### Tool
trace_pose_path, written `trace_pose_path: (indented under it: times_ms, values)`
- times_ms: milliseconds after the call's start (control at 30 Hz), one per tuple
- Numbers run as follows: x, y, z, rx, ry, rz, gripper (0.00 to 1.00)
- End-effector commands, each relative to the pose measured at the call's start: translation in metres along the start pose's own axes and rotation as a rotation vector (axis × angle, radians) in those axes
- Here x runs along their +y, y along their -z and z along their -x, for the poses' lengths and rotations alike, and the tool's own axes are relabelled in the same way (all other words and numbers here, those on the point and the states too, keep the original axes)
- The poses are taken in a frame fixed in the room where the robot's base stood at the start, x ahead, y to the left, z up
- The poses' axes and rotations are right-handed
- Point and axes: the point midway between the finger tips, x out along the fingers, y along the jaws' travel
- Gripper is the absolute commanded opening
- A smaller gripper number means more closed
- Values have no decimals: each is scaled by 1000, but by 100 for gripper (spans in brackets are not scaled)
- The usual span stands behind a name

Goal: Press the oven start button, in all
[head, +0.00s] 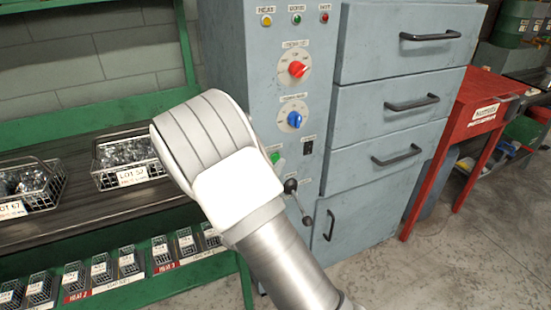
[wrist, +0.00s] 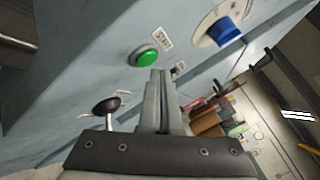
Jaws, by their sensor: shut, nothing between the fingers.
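The green start button (wrist: 143,56) sits on the blue-grey oven panel in the wrist view, with a small white label beside it. In the head view a green patch (head: 275,157), apparently the button, shows at the edge of my white wrist. My gripper (wrist: 162,73) is shut and empty. In the wrist view its fingertips appear just below and right of the button. I cannot tell whether they touch the panel or the button. My arm hides the gripper in the head view.
The oven front (head: 245,90) has a red knob (head: 298,69), a blue knob (head: 294,118) and a black switch (head: 307,147). A black-balled lever (head: 290,186) is close to my wrist. Drawers (head: 395,100) stand right; wire baskets (head: 130,160) sit on the left bench.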

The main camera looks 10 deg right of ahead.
Motion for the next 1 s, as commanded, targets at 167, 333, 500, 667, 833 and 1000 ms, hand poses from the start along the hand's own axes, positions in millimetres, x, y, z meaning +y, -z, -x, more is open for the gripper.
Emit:
trace_pose_path:
  times_ms: [167,333,500,667,833,1000]
  values:
    - [2,-3,-4,0,0,1,0]
    - [4,-4,-6,0,0,1,0]
    - [4,-4,-6,0,0,0,0]
    - [4,-4,-6,0,0,0,0]
    - [5,-5,-7,0,0,0,0]
    - [6,-6,-9,1,0,0,0]
